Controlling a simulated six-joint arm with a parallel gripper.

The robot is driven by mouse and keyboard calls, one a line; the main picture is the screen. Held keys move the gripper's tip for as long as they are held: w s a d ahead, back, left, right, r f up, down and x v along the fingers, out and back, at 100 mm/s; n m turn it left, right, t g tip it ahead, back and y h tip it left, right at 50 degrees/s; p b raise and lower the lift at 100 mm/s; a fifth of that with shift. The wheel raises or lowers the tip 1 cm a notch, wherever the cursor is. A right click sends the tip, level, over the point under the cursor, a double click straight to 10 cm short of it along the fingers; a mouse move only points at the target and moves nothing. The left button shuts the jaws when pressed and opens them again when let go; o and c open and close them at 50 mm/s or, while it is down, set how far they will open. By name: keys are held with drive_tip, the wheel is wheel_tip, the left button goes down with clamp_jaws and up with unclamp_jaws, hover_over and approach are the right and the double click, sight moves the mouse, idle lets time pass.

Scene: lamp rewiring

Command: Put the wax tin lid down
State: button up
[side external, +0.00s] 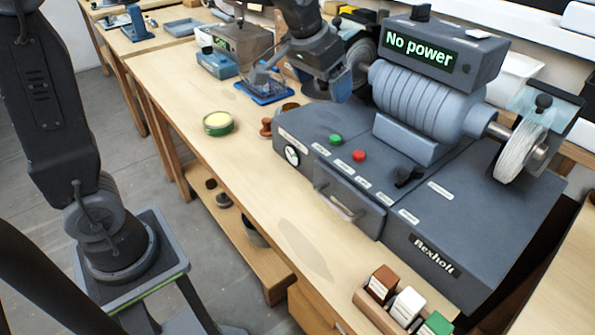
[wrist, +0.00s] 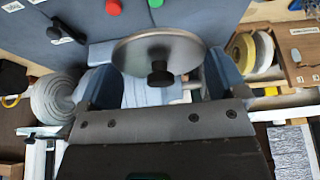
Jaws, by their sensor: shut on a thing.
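My gripper (side external: 335,82) hangs over the back of the bench, close to the left end of the grey machine. In the wrist view its two blue-grey fingers (wrist: 160,82) stand on either side of a round metal disc with a dark knob, the wax tin lid (wrist: 135,50). The gripper is shut on this lid. In the side view I cannot make out the lid clearly against the gripper and machine. The open wax tin (side external: 218,124), green with pale yellow wax inside, stands on the bench, left of and nearer than the gripper.
The grey machine (side external: 335,165) with its "No power" display (side external: 419,48) fills the right side. Small colored blocks (side external: 407,305) stand in front. Bare wood (side external: 265,200) lies along the front edge.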

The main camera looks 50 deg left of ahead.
drive_tip(key=s+a+f+n+y, duration=0.1)
drive_tip(key=a+f+n, duration=0.1)
drive_tip(key=a, duration=0.4)
drive_tip(key=s+a+f+n+y, duration=0.1)
drive_tip(key=s+a+f+n, duration=0.1)
drive_tip(key=a, duration=0.4)
drive_tip(key=s+a+f+n+g+y, duration=0.1)
drive_tip(key=s+a+f+n, duration=0.35)
drive_tip(key=s+a, duration=0.4)
drive_tip(key=s+a+f+n+g+y, duration=0.1)
drive_tip(key=s+a+f+n+g, duration=0.15)
drive_tip(key=s+a+n, duration=0.45)
drive_tip(key=m, duration=0.2)
hover_over(228, 150)
drive_tip(key=d, duration=0.1)
drive_tip(key=shift+t, duration=0.35)
wheel_tip(228, 150, down, 8)
drive_tip(key=shift+s+r, duration=0.1)
drive_tip(key=shift+s, duration=0.05)
drive_tip(key=shift+f, duration=2)
drive_tip(key=shift+f, duration=0.15)
